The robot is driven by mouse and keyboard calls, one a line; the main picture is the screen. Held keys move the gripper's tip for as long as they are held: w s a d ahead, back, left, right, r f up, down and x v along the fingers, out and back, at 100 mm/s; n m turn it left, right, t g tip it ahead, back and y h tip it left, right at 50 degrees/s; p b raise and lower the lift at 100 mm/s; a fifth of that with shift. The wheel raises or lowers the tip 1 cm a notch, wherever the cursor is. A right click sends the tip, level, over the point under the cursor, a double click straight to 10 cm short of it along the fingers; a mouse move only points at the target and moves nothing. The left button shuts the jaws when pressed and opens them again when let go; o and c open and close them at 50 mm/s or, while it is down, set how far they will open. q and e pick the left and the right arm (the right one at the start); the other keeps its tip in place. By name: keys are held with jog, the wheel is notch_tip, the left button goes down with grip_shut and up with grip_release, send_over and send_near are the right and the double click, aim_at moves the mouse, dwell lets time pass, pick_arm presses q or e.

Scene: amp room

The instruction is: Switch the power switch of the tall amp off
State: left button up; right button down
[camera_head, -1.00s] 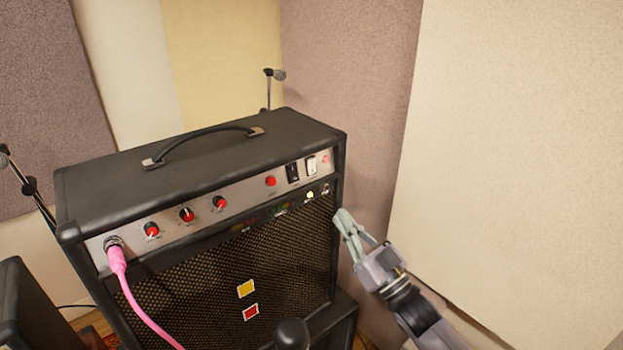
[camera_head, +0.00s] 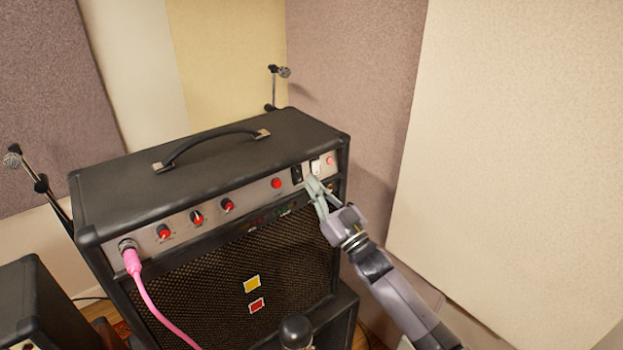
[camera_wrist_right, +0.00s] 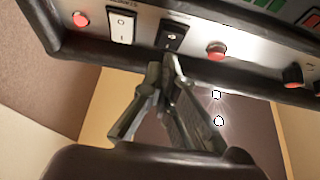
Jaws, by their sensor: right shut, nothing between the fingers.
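The tall amp (camera_head: 210,165) is black with a silver control panel along its upper front. A black rocker switch (camera_head: 297,174) and a white rocker switch (camera_head: 315,167) sit near the panel's right end. They also show in the right wrist view, the black one (camera_wrist_right: 170,37) and the white one (camera_wrist_right: 122,26). I cannot read which of them is the power switch. My right gripper (camera_head: 315,182) is shut and empty, its fingertips just below the two switches. In the right wrist view its fingertips (camera_wrist_right: 165,66) are close under the black switch; contact is unclear. My left gripper is not seen.
A pink cable (camera_head: 140,280) plugs into the panel's left end. Red knobs and a red light (camera_head: 277,183) lie between. Microphone stands (camera_head: 272,90) rise behind and at left. A smaller black amp (camera_head: 32,300) stands at lower left. Wall panels (camera_head: 510,150) close off the right.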

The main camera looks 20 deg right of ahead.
jog(key=shift+w+a+f, duration=0.15)
jog(key=shift+w, duration=0.25)
jog(key=shift+w+a+f, duration=0.1)
jog(key=shift+w+f, duration=0.05)
jog(key=shift+w, duration=0.2)
